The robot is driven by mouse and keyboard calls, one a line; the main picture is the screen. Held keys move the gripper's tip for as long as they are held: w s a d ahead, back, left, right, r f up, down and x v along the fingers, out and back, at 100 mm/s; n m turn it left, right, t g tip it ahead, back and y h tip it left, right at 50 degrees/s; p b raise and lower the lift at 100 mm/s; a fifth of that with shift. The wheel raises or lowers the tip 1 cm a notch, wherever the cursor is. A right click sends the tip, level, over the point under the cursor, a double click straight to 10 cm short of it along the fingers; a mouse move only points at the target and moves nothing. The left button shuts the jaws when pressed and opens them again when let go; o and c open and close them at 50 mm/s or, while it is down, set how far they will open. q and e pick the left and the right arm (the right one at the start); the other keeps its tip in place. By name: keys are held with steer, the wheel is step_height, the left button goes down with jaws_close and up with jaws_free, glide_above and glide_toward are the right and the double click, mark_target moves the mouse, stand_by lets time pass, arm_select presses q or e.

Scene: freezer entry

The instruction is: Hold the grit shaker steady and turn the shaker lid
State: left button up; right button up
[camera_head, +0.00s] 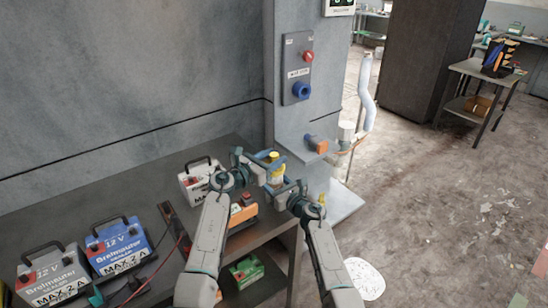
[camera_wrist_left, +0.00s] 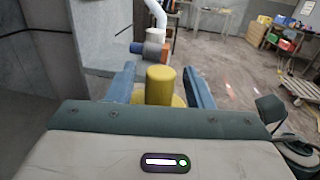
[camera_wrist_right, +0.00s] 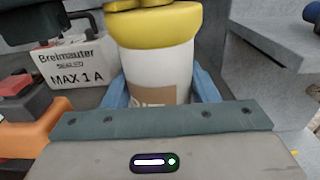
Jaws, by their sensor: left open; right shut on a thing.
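The grit shaker (camera_wrist_right: 160,75) has a white body with a brown label and a yellow lid (camera_wrist_right: 150,25). My right gripper (camera_wrist_right: 160,92) is shut on the shaker body below the lid and holds it upright. In the head view the shaker (camera_head: 277,178) is small and partly hidden by the grippers. My left gripper (camera_head: 268,163) is at the height of the lid. In the left wrist view its blue fingers stand open on both sides of the yellow lid (camera_wrist_left: 161,84), with a gap at each side. My right gripper also shows in the head view (camera_head: 283,190).
A dark bench (camera_head: 150,185) carries white and blue battery boxes (camera_head: 119,246) and an orange device (camera_head: 243,213). A grey wall post with a switch panel (camera_head: 297,68) stands behind. A grey ledge (camera_head: 335,200) lies to the right. Open floor lies further right.

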arm_select(q)
steer(key=shift+w+d, duration=0.25)
steer(key=c, duration=1)
steer(key=shift+o, duration=0.2)
steer(key=shift+m+g+h, duration=0.9)
steer(key=shift+m+g, duration=0.1)
steer(key=shift+g, duration=0.1)
steer(key=o, duration=1)
steer(key=shift+c, duration=0.2)
steer(key=v, duration=1.2)
